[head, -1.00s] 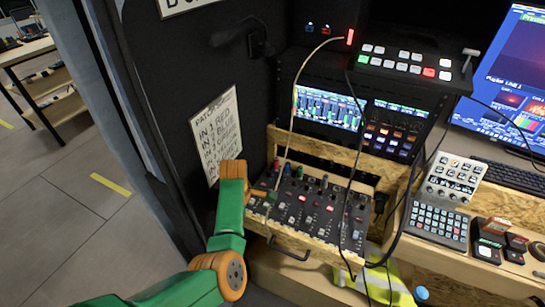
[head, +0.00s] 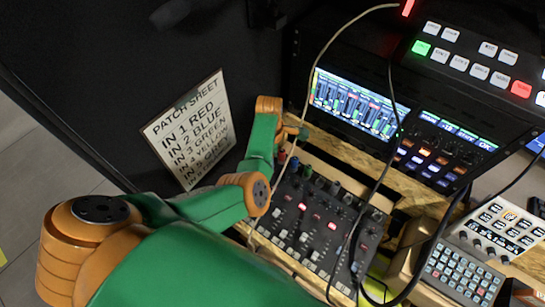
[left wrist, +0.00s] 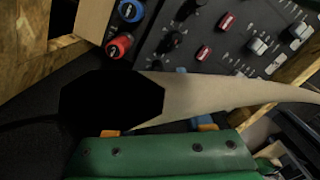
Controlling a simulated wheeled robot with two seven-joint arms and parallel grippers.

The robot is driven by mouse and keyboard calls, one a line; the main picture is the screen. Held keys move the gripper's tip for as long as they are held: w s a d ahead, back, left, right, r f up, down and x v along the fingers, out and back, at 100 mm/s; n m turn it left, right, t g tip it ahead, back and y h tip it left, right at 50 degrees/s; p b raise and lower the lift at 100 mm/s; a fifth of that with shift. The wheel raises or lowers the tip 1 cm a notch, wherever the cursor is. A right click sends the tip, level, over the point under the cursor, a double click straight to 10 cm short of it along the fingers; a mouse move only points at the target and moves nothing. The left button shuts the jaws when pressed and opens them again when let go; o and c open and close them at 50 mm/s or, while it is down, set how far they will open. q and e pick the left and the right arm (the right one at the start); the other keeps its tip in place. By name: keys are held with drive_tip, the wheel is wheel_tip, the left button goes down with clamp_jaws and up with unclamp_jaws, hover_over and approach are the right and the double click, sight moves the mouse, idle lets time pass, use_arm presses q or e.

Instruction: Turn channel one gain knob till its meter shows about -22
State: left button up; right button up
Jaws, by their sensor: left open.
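The mixer panel (head: 325,215) carries a row of coloured knobs along its back edge. A red knob (head: 283,156) is at the left end, then a blue and a green one. In the left wrist view the red knob (left wrist: 118,47) sits beside the blue knob (left wrist: 130,11), apart from the gripper. My left gripper (head: 293,133) is just behind the panel's back left corner, open and not visibly holding anything. The meter screen (head: 355,103) shows several coloured bars; its figures are too small to read. My right gripper is not in view.
A patch sheet (head: 190,130) on the dark wall reads "IN 1 RED". A pale cable (head: 318,75) hangs past the screen, and crosses the left wrist view near a black octagonal shape (left wrist: 110,98). Dark cables cross the mixer's right side. A keypad (head: 462,270) stands to the right.

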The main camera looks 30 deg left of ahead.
use_arm(q)
drive_tip(key=shift+s+f, duration=0.15)
drive_tip(key=shift+f, duration=0.95)
drive_tip(key=shift+w+f, duration=0.25)
drive_tip(key=shift+w, duration=0.15)
drive_tip(key=shift+s+r, duration=0.15)
clamp_jaws()
